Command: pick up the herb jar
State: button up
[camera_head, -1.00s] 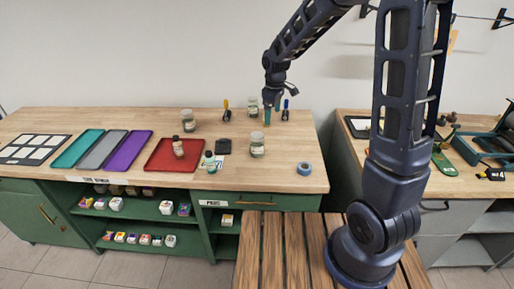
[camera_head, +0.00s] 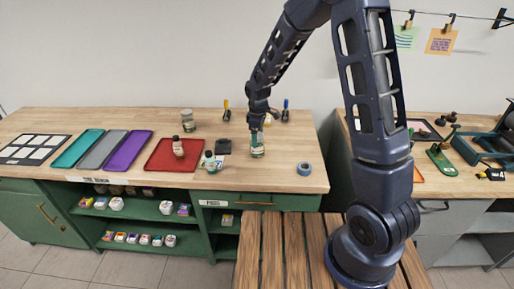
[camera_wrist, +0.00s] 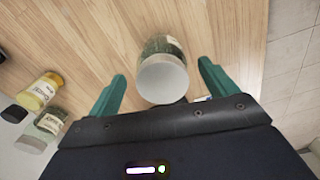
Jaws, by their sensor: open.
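A glass jar with green contents and a pale lid, which looks like the herb jar (camera_head: 257,151), stands on the wooden workbench (camera_head: 80,118). In the wrist view the jar (camera_wrist: 163,72) lies between my two teal fingers, with a gap on each side. My gripper (camera_head: 256,139) is open, pointing down over the jar and partly hiding its top in the head view. It also shows in the wrist view (camera_wrist: 162,76), empty. Another similar jar (camera_head: 188,120) stands further back left.
A red tray (camera_head: 158,160) lies further left. Screwdrivers (camera_head: 285,110) stand behind.

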jog(key=shift+s+a+f, duration=0.1)
jog(key=shift+f, duration=2.45)
jog(key=c, duration=1.2)
jog(key=shift+r, duration=0.1)
jog(key=shift+c, duration=0.2)
